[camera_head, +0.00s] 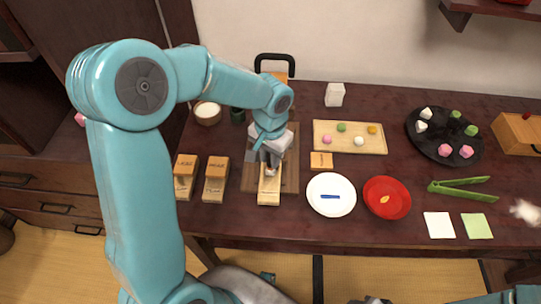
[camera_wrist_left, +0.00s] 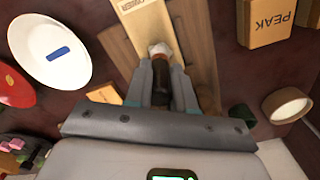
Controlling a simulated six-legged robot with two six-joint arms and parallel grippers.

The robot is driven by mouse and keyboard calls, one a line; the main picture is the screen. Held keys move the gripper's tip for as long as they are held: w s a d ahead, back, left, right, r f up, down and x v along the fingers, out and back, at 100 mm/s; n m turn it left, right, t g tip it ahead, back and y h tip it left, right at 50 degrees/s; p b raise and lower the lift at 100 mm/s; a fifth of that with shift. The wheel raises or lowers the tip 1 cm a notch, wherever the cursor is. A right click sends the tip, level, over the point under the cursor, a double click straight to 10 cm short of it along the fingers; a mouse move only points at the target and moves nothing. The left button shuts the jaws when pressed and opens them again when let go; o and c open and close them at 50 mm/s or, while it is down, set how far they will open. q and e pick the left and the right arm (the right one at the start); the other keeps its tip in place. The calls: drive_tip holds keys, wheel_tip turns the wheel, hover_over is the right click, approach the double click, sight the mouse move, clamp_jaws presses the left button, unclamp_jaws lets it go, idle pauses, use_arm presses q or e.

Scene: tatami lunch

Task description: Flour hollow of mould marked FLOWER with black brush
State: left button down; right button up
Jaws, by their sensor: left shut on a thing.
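My left gripper (camera_head: 270,164) is shut on the black brush (camera_wrist_left: 162,85), whose dark handle sits between the fingers in the left wrist view. The brush's white bristles (camera_wrist_left: 160,50) point at the pale wooden mould marked FLOWER (camera_wrist_left: 140,18), over its end nearest the gripper. The mould also shows in the head view (camera_head: 269,191), lying on a brown board (camera_head: 290,176). The gripper and brush cover part of the mould, so its hollow is hidden. I cannot tell whether the bristles touch the wood.
Two other moulds (camera_head: 185,178) (camera_head: 216,180) stand left of the board. A bowl of white powder (camera_head: 208,113) and a dark green cup (camera_head: 238,115) are behind them. A white plate (camera_head: 331,205), red plate (camera_head: 387,210) and sweets tray (camera_head: 375,148) lie to the right.

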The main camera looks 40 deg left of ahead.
use_arm(q)
wheel_tip(320, 180, up, 8)
drive_tip(key=p, duration=0.6)
drive_tip(key=shift+r, duration=0.1)
idle(0.3)
drive_tip(key=w+d+f, duration=0.1)
drive_tip(key=w+d, duration=0.2)
drive_tip(key=d, duration=0.4)
drive_tip(key=shift+w, duration=0.15)
drive_tip(key=shift+d, duration=0.25)
drive_tip(key=shift+a, duration=0.1)
